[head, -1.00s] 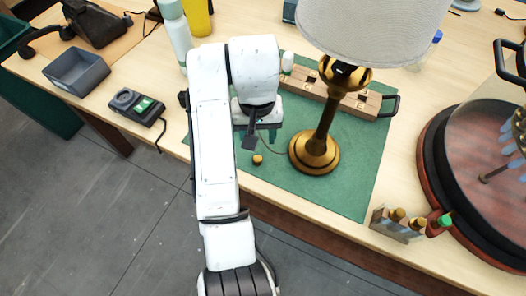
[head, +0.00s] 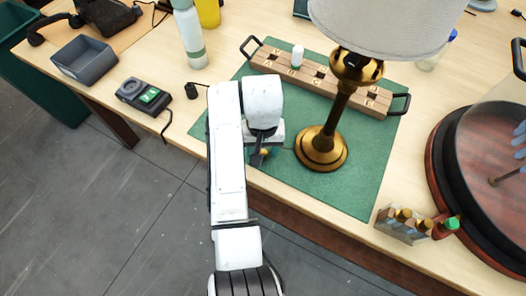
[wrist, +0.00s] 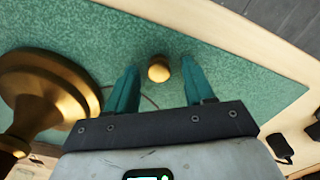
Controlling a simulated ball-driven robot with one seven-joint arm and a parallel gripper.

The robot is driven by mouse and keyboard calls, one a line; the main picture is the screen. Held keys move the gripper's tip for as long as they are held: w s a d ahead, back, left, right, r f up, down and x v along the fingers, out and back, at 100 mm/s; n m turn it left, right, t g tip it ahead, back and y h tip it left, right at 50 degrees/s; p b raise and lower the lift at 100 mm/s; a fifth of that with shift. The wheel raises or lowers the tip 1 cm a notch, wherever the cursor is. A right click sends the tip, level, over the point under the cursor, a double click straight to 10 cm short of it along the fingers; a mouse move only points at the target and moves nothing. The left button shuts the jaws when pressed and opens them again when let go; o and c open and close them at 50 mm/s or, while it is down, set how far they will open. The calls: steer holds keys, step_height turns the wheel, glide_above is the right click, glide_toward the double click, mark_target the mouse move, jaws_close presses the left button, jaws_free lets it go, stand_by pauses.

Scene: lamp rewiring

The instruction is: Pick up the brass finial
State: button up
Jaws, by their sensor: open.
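The brass finial (wrist: 158,69) is a small round gold knob on the green mat (wrist: 240,85). In the wrist view it lies between the tips of my gripper (wrist: 156,82), whose two teal fingers are spread apart and not touching it. In the head view the finial (head: 265,152) is partly hidden by my gripper (head: 258,158), which is over it near the mat's front edge. The brass lamp (head: 322,148) with its pale shade (head: 382,25) stands upright just right of the gripper; its base (wrist: 45,95) shows at the left of the wrist view.
A wooden block tray (head: 315,80) with black handles lies behind the lamp. A rack of small parts (head: 402,225) and a round domed stand (head: 480,195) are at right. A meter (head: 143,95), grey bin (head: 84,61) and bottle (head: 190,40) are at left.

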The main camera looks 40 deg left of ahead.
steer(key=shift+c, duration=0.2)
jaws_close()
steer(key=shift+r, duration=0.2)
